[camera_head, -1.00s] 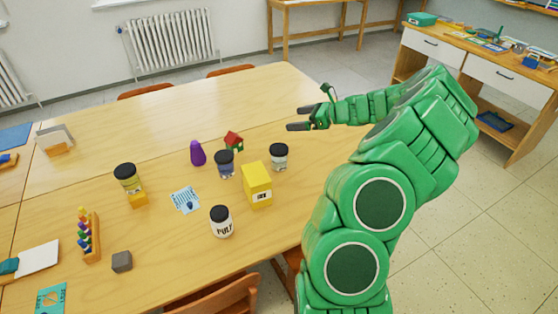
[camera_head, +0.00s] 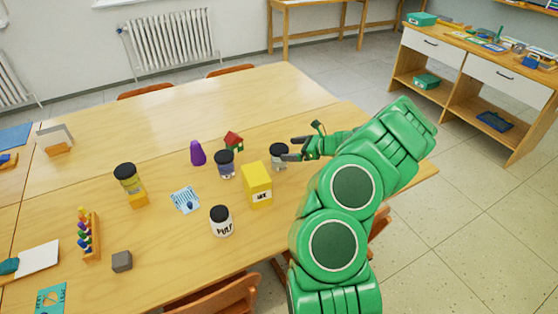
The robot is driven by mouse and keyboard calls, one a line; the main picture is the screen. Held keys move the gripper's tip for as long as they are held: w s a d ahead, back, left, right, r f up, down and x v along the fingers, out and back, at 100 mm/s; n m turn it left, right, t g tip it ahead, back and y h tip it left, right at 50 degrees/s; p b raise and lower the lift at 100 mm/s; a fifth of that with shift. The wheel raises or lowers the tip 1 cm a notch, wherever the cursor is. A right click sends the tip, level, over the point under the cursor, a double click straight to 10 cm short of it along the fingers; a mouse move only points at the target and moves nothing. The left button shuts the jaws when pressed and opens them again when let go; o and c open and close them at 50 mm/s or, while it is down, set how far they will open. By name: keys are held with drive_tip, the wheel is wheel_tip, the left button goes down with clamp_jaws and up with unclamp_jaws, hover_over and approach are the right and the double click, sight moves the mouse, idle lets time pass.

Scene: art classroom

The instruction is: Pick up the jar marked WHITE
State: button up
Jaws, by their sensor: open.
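A small pale grey-white jar with a black lid (camera_head: 277,162) stands upright at the right side of the table; its label is too small to read. My gripper (camera_head: 294,148) is open, just right of this jar, its fingers pointing left. The lower finger's tip overlaps the jar's right edge in the picture; I cannot tell whether they touch. A white jar with a black lid (camera_head: 221,228) stands nearer the front; its dark lettering looks like PULP. A blue-grey jar (camera_head: 225,170) and a yellow jar (camera_head: 128,184) also have black lids. I cannot read WHITE on any jar.
A yellow box (camera_head: 257,190) stands just in front of the pale jar. A grey cube (camera_head: 122,261) and bead stand (camera_head: 92,240) are front left. The back tabletop is clear.

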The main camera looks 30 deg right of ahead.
sight(282, 149)
drive_tip(key=shift+x, duration=2.95)
drive_tip(key=shift+d, duration=0.1)
drive_tip(key=c, duration=1.5)
drive_tip(key=shift+r, duration=0.1)
drive_tip(key=shift+c, duration=0.2)
